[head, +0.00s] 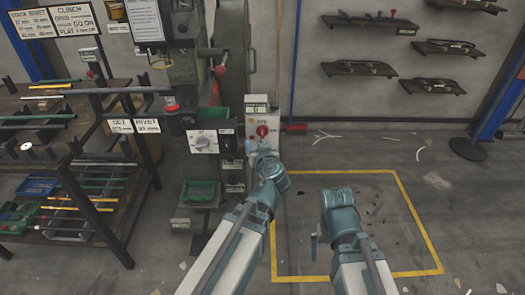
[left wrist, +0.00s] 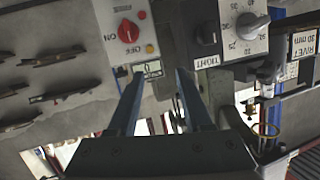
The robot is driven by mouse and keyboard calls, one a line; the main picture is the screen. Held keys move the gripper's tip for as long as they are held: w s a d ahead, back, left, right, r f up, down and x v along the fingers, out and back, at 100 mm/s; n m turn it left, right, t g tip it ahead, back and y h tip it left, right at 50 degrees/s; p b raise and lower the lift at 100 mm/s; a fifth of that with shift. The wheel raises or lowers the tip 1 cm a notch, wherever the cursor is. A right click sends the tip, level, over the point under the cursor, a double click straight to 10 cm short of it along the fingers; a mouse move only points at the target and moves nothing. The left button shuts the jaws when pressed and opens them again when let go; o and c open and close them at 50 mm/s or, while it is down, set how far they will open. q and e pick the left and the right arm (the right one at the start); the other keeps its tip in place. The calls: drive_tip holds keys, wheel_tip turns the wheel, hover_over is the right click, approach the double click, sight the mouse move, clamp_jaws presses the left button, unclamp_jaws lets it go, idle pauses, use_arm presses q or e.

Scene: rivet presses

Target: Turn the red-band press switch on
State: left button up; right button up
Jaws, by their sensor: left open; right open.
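A red rotary switch (head: 262,131) sits on a pale panel (head: 252,118) at the front of the press. In the left wrist view the red knob (left wrist: 128,31) appears upside down, with ON and OFF lettering beside it; I cannot tell its setting for sure. My left gripper (head: 261,147) is just below and in front of the switch in the head view. In the left wrist view its two fingers (left wrist: 160,85) are apart with nothing between them, and the knob lies beyond their tips. My right gripper (head: 314,240) is only partly visible, low over the floor, away from the press.
A grey dial (head: 204,141) and a black knob (left wrist: 207,36) sit on the panel beside the switch. A green-lined tray (head: 199,193) is below. A rack of rods (head: 95,180) stands left. Yellow tape (head: 410,215) marks floor at right, with scattered scraps.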

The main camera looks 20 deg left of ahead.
use_arm(q)
drive_tip(key=w+d+f+m+t+h+b, duration=0.1)
drive_tip(key=w+f+t+h+b, duration=0.1)
drive_tip(key=f+b, duration=0.6)
drive_tip(key=w+t+b, duration=0.1)
drive_tip(key=t+b, duration=0.1)
drive_tip(key=b, duration=0.1)
drive_tip(key=shift+w+t+h+b, duration=0.3)
drive_tip(key=shift+w+t, duration=0.05)
drive_tip(key=shift+t, duration=0.05)
drive_tip(key=shift+r, duration=0.1)
drive_tip(key=shift+w, duration=0.15)
